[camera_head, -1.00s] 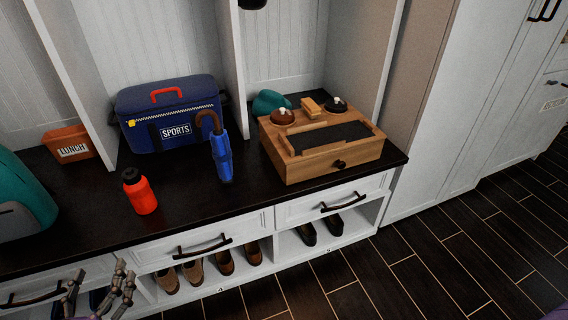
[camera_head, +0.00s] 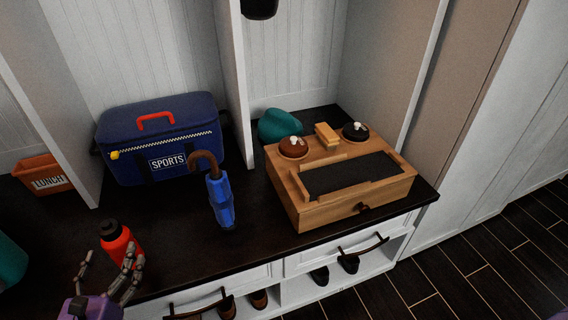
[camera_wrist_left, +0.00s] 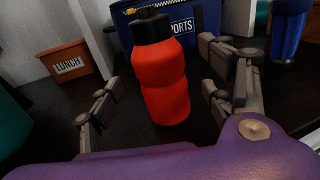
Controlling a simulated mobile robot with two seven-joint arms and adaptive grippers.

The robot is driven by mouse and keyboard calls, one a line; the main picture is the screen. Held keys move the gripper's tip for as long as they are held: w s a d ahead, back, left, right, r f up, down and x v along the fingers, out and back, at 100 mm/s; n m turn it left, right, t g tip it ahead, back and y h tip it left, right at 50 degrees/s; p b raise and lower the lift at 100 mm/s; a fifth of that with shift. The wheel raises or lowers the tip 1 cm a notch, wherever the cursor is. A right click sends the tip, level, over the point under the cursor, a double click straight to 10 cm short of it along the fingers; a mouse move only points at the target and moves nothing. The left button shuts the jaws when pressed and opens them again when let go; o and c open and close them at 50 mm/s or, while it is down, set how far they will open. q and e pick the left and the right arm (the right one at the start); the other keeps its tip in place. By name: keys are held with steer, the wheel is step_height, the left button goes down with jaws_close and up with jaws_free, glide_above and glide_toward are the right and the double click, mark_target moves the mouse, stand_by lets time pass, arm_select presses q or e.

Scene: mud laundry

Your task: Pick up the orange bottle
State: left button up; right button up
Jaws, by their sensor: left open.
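The orange bottle (camera_head: 119,246) is red-orange with a black cap and stands upright on the dark bench top. My left gripper (camera_head: 108,272) is open at the bench's front edge, with its grey fingers around the near sides of the bottle. In the left wrist view, the bottle (camera_wrist_left: 163,85) stands between the spread fingers of the left gripper (camera_wrist_left: 165,108), with gaps showing on both sides. The lower part of the bottle is partly hidden by the fingers in the head view. My right gripper is not seen.
A blue sports bag (camera_head: 160,135) stands behind the bottle, and a blue umbrella (camera_head: 221,200) stands to its right. An orange lunch box (camera_head: 45,174) is at the left. A wooden box (camera_head: 312,212) sits farther right. Bench top between bottle and bag is clear.

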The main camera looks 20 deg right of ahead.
mark_target(118, 242)
arm_select(q)
steer(key=x, duration=0.4)
steer(key=shift+w+f, duration=0.1)
steer(key=shift+w, duration=0.2)
steer(key=shift+c, duration=0.3)
steer(key=c, duration=1.1)
steer(key=shift+c, duration=0.8)
